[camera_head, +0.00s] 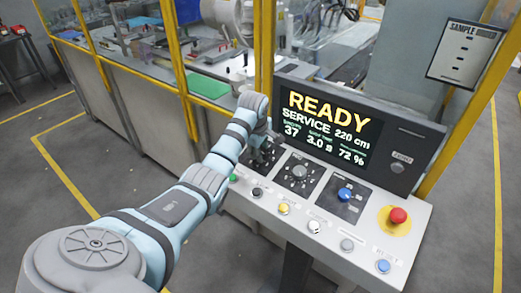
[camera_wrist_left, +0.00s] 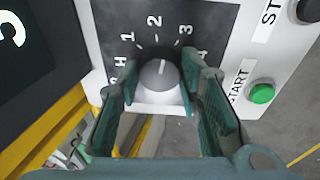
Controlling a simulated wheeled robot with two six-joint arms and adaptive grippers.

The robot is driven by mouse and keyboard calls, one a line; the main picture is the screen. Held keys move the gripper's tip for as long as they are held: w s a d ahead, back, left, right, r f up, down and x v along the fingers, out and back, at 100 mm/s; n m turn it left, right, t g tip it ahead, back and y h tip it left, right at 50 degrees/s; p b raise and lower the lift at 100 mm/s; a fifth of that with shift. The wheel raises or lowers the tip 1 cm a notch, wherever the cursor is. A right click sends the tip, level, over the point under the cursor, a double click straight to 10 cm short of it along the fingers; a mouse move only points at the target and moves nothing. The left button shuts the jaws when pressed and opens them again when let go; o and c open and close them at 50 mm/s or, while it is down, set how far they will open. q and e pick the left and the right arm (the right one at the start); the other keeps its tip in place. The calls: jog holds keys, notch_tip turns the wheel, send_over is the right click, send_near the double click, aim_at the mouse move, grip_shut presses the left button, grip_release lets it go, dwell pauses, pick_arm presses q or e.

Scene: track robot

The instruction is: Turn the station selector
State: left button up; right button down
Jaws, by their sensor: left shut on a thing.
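The station selector (camera_wrist_left: 158,76) is a round grey knob on a dark plate marked H, 1, 2, 3 and 4 in the left wrist view. Its white pointer line points up in that view, close to the 2. My left gripper (camera_wrist_left: 160,80) has one finger on each side of the knob and is shut on it. In the head view my left gripper (camera_head: 263,142) is at the left end of the sloping console and mostly covers the selector. My right gripper is not in view.
The console (camera_head: 340,225) also carries a middle dial (camera_head: 299,172), a blue knob (camera_head: 345,193), a red mushroom button (camera_head: 398,215) and a row of push buttons. A green START button (camera_wrist_left: 262,93) is close to the right finger. The display (camera_head: 325,130) reads READY.

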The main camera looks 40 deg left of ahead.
pick_arm(q)
jog(key=n+g, duration=0.1)
jog(key=n, duration=0.4)
jog(key=shift+n, duration=0.3)
jog(key=n, duration=0.4)
jog(key=shift+f+g, duration=0.15)
jog(key=shift+g, duration=0.15)
jog(key=n, duration=0.5)
jog(key=shift+w+a+n+h, duration=0.1)
jog(key=shift+n+h, duration=0.2)
jog(key=shift+n, duration=0.1)
jog(key=shift+f+n+g+h+b, duration=0.1)
jog(key=shift+n+g+h+b, duration=0.3)
jog(key=shift+n, duration=1.5)
jog(key=o, duration=1.2)
jog(key=shift+a, duration=0.1)
jog(key=shift+w, duration=0.1)
